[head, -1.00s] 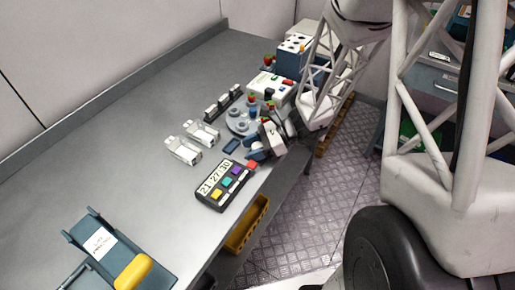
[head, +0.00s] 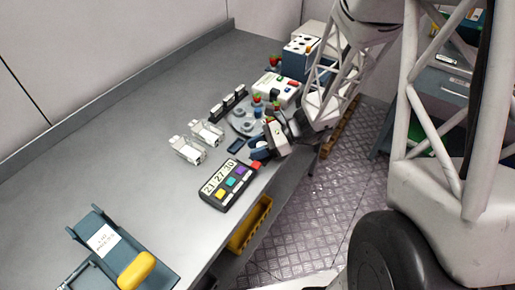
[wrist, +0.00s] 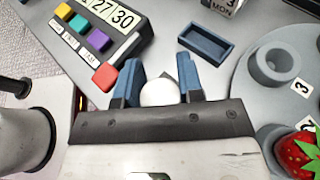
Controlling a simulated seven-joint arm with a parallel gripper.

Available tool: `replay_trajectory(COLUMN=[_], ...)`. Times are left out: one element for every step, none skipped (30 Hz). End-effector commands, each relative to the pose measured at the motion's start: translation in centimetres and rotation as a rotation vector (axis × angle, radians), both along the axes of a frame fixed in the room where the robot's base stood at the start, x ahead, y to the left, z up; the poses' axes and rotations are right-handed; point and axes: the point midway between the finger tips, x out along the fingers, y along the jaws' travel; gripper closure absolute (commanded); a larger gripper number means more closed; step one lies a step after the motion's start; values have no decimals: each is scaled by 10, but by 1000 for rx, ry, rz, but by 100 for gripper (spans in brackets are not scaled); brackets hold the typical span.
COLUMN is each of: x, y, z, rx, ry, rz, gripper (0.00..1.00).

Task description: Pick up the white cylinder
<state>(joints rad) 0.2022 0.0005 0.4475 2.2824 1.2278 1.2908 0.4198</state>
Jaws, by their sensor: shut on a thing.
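The white cylinder (wrist: 160,93) shows in the wrist view as a rounded white end between the two blue fingers of my gripper (wrist: 158,77). The fingers are shut on it, one on each side. Its lower part is hidden by the dark gripper body. In the head view my gripper (head: 259,149) is low over the table's right edge, between the timer box and the grey round plate. I cannot make out the cylinder clearly there.
The black timer box (head: 228,186) with coloured buttons and a small blue tray (wrist: 208,42) are close by. The grey round plate (wrist: 247,92) holds cups and strawberries (wrist: 299,153). The table's left side (head: 110,150) is clear.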

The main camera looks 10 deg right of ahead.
Motion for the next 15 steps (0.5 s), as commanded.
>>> replay_trajectory(x=[0,0,0,0,0,0,0,0,0,1,1,0,0,0,0], y=[0,0,0,0,0,0,0,0,0,0,0,0,0,0,0], z=[3,5,8,11,14,18,21,24,30,34,38,44,48,52,57], rx=[0,0,0,0,0,0,0,0,-1,-1,-1,-1,-1,-1,0], ry=[-2,-2,-3,-3,-3,-3,-3,-3,-4,-4,-5,-4,-4,-4,-4], rz=[0,0,0,0,0,0,0,0,-1,-1,-1,0,-1,-1,1], gripper=[89,89,89,89,89,89,89,89,89,89,89,89,89,89,89])
